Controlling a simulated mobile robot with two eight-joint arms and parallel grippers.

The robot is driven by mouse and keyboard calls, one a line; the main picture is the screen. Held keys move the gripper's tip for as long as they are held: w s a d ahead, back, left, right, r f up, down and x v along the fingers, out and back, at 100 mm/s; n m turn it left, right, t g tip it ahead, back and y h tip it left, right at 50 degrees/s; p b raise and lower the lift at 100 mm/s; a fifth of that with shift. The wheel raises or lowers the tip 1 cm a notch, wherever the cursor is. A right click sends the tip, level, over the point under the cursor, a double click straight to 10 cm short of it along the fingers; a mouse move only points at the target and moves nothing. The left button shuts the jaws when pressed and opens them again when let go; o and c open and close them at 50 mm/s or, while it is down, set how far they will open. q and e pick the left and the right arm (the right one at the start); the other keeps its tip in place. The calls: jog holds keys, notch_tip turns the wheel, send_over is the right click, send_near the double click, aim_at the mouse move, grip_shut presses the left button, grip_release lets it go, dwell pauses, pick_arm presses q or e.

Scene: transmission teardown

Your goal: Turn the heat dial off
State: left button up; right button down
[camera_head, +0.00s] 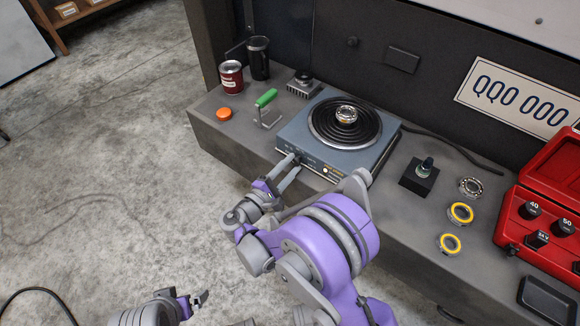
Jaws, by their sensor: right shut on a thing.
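The hot plate (350,158) is a blue-grey box with a black coil on top, standing on the grey bench. A bearing ring (346,113) lies on the coil. My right gripper (294,164) is at the left part of the hot plate's front panel, its two fingers pointing at it. It is shut on the heat dial, which is small, dark and mostly hidden between the fingertips. The dial's exact angle cannot be read. My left gripper (201,299) is low in the picture, over the floor and away from the bench; its finger gap is unclear.
A green-handled tool (267,98), an orange cap (224,114), a red can (231,76) and a black cup (259,58) stand left of the hot plate. Yellow rings (460,213) and a red toolbox (548,185) are on the right.

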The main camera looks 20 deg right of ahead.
jog(key=n, duration=0.5)
jog(key=shift+n+b, duration=0.3)
jog(key=shift+b, duration=0.05)
jog(key=n, duration=0.5)
jog(key=shift+n, duration=0.4)
jog(key=c, duration=0.5)
grip_release()
jog(key=v, duration=1.1)
jog(key=shift+p, duration=0.45)
